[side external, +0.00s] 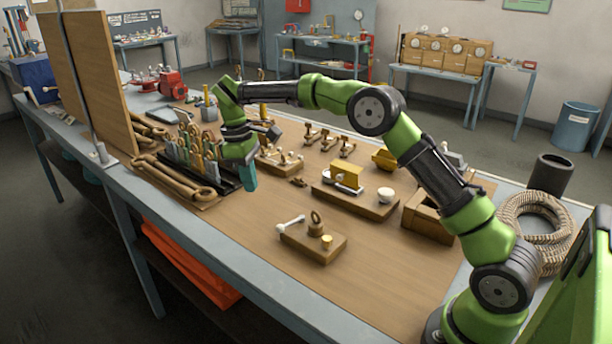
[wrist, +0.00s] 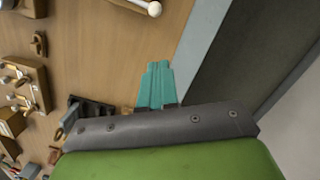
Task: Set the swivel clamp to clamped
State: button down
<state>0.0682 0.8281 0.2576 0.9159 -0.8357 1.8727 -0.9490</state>
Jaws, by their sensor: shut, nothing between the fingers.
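A wooden block (side external: 325,243) on the near part of the bench carries an upright brass ring, a short yellow peg and a pale lever (side external: 291,223). It appears to be the swivel clamp. In the wrist view only the ball end of the lever (wrist: 154,9) and a bit of block show at the top edge. My gripper (side external: 250,181) has teal fingers pressed together, empty, pointing down beyond and left of the lever, apart from it. The fingers also show in the wrist view (wrist: 158,68).
A black rack of tools (side external: 213,170) stands close left of my gripper. A block with pegs (side external: 280,161) lies behind it. A board with a yellow block and white knob (side external: 355,198) lies right. Bare bench top (side external: 245,215) lies between gripper and lever.

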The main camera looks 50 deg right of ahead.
send_over(277, 226)
jog(key=w+a, duration=0.2)
jog(key=w, duration=0.2)
notch_tip(277, 226, down, 8)
jog(key=r, duration=0.1)
jog(key=shift+s+d+f, duration=0.4)
jog(key=shift+s+f, duration=0.15)
jog(key=shift+s, duration=0.05)
jog(key=shift+s+d+f, duration=0.35)
jog(key=shift+s+f, duration=0.2)
jog(key=shift+s, duration=0.1)
jog(key=shift+s+f+n, duration=0.2)
jog(key=shift+s+n, duration=0.3)
jog(key=shift+s, duration=0.05)
jog(key=shift+s+d+f, duration=0.1)
